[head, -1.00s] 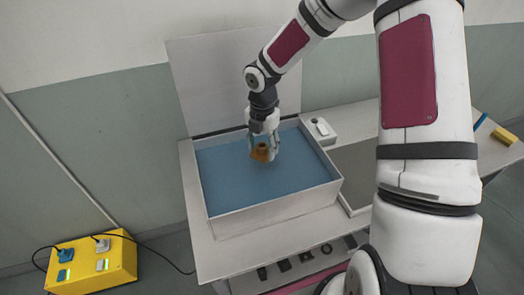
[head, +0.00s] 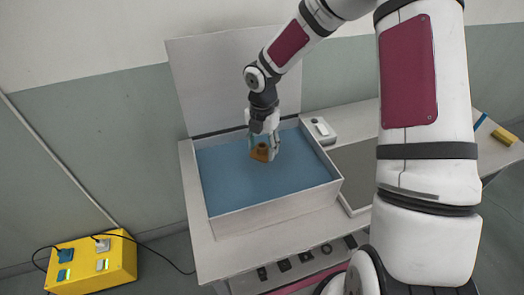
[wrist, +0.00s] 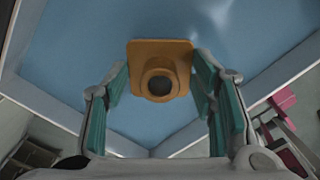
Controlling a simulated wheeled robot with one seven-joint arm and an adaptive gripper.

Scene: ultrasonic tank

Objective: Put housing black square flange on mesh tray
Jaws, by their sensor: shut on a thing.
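An orange-brown housing with a square flange and a round dark bore (wrist: 160,84) is between the teal finger pads of my gripper (wrist: 165,100). In the head view the housing (head: 260,152) is at the blue inside of the white tank, below my gripper (head: 263,143). My gripper is shut on it. I cannot tell how far the housing is above the blue surface or in it. No black square-flanged housing can be made out for sure. A grey flat area with a pale border (head: 357,172) lies right of the tank; I cannot tell whether it is the mesh tray.
The white tank walls (head: 275,210) surround the gripper, with a raised white panel (head: 225,75) behind. A small white box (head: 319,130) stands at the right. Several small dark parts (head: 284,265) lie low in front. A yellow box with cables (head: 95,264) stands at lower left.

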